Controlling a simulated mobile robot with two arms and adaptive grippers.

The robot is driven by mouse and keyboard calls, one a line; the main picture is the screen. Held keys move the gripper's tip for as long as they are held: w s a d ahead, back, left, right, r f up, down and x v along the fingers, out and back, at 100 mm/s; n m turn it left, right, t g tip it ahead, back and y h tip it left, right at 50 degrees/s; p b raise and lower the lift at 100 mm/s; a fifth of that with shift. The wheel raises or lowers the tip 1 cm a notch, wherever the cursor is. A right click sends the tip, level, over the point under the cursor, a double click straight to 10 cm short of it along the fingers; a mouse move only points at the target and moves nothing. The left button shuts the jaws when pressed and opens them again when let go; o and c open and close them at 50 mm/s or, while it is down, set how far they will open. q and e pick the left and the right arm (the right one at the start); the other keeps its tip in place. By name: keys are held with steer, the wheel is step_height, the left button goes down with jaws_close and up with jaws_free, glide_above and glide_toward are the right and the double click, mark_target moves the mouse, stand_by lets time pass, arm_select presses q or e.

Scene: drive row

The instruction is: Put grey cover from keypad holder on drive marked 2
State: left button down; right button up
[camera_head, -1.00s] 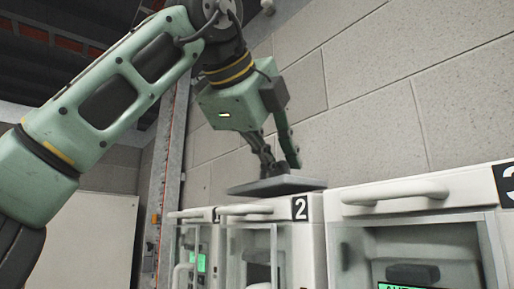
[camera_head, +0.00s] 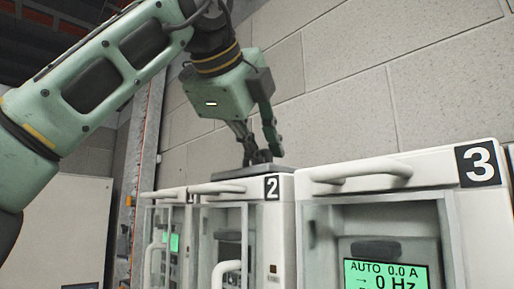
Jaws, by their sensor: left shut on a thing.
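The grey cover (camera_head: 236,172) is a flat plate, lying roughly level at the top of the drive marked 2 (camera_head: 283,218). My left gripper (camera_head: 262,157) points down from above and is shut on the cover. Whether the cover rests on the drive or hangs just above it, I cannot tell. The drive is a white cabinet with a clear door, a bar handle along its upper front and a black 2 label. The keypad holder is not recognisable in view. My right gripper is not in view.
The drive marked 3 (camera_head: 402,160) stands close at the right, with a green lit display (camera_head: 385,274). Another drive (camera_head: 170,197) stands left of drive 2. A block wall (camera_head: 400,90) rises behind the row. Bar handles stick out from the drive fronts.

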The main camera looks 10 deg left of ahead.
arm_select(q)
steer(key=c, duration=1.7)
jaws_free()
steer(key=shift+c, duration=0.2)
steer(key=shift+o, duration=0.5)
steer(key=o, duration=0.9)
steer(key=shift+o, duration=0.2)
steer(key=shift+s+a, duration=0.1)
steer(key=shift+s, duration=0.05)
steer(key=shift+s+a+b, duration=0.35)
steer(key=shift+s+a, duration=0.05)
steer(key=shift+s, duration=0.2)
steer(key=shift+s+a+b, duration=0.3)
steer(key=shift+s+a, duration=0.05)
steer(key=shift+s, duration=0.2)
steer(key=shift+w, duration=0.1)
